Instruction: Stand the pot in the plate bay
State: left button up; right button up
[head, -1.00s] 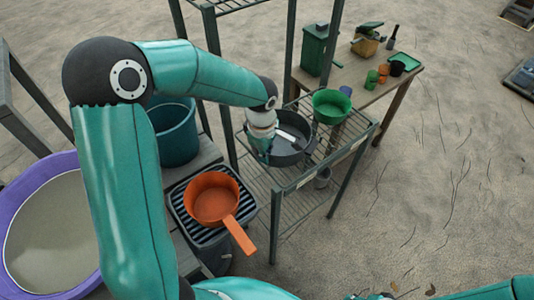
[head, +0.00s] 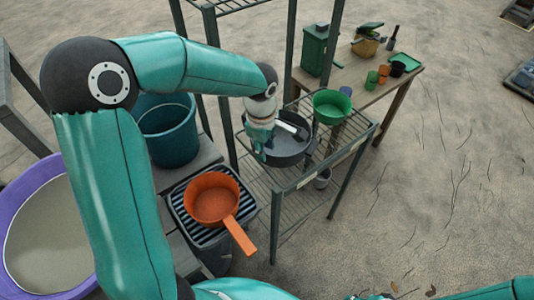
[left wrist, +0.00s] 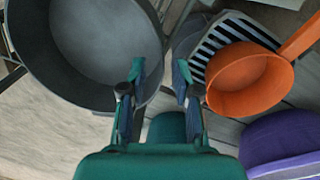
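A dark grey round pot (head: 290,152) sits upright on the wire shelf (head: 292,180) of the dark metal rack. My left gripper (head: 262,146) is at the pot's near left side, and its arm covers part of the rim. In the left wrist view the pot (left wrist: 105,45) fills the upper left. There my left gripper (left wrist: 160,84) has its two fingers apart, with nothing between them. The left finger overlaps the pot's edge in the picture; I cannot tell whether it touches. My right gripper is out of view. I cannot identify the plate bay for certain.
An orange saucepan (head: 212,198) stands on a striped grate (head: 185,212), its handle pointing toward me. A green bowl (head: 332,104) is beside the pot. A teal bucket (head: 168,135) and purple-rimmed tub (head: 22,195) stand left. A wooden table (head: 355,80) with small containers is behind.

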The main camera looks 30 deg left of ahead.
pick_arm(q)
notch_tip(320, 180, up, 9)
jog(key=shift+s+f, duration=0.2)
jog(key=shift+s, duration=0.15)
dwell(0.4)
